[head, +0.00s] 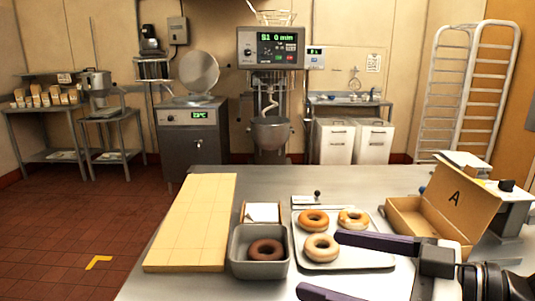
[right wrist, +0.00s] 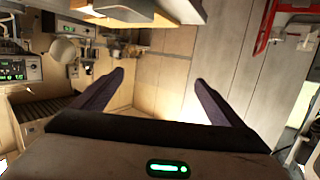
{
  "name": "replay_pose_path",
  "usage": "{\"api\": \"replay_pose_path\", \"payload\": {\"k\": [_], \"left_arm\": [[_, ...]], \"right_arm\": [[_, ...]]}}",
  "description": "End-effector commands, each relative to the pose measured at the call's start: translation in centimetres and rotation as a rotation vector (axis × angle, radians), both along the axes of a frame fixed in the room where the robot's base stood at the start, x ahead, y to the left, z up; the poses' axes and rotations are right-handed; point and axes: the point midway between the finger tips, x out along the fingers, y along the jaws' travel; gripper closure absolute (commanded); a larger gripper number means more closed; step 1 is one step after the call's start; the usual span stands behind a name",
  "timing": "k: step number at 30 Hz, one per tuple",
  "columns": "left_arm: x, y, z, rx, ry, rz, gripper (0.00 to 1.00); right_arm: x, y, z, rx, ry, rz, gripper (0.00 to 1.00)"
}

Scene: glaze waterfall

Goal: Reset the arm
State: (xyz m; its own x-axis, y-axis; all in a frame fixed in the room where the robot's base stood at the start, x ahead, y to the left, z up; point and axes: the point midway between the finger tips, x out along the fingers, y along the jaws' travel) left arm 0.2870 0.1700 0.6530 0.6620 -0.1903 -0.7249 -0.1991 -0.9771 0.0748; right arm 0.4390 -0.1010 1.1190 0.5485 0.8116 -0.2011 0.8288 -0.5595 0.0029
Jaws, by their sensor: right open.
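My right gripper (head: 335,264) comes in from the lower right in the head view. Its two dark fingers are apart with nothing between them, above the front right of the metal table (head: 205,285). The fingers also show apart and empty in the right wrist view (right wrist: 160,88), against the wall and room. The upper finger overlaps the tray (head: 372,262) of doughnuts in the picture; I cannot tell its height above the tray. My left gripper is not in view.
The tray holds plain doughnuts (head: 321,248). Left of it are a grey bin (head: 259,269) with a chocolate doughnut (head: 266,251) and a pale board (head: 190,225). An open box marked A (head: 455,198) stands at right. The table's front left is clear.

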Motion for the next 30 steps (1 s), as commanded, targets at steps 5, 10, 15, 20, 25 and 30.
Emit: {"api": "replay_pose_path", "payload": {"k": [5,10,15,20,25,30], "left_arm": [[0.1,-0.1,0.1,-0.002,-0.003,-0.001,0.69],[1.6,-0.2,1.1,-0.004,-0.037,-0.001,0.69],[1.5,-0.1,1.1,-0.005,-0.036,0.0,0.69],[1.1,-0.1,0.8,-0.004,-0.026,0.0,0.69],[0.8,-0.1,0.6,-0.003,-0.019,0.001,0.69],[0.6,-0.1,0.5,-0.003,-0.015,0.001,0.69]], "right_arm": [[-0.2,-0.1,-5.4,-0.064,0.083,-0.062,0.08],[-0.7,-0.9,-10.6,-0.135,0.171,-0.141,0.08],[-2.4,-2.3,-17.0,-0.226,0.303,-0.254,0.08],[-6.1,-4.9,-24.1,-0.344,0.489,-0.41,0.08],[-11.0,-8.0,-29.4,-0.462,0.674,-0.564,0.08],[-16.0,-10.6,-32.5,-0.559,0.83,-0.69,0.08]]}}
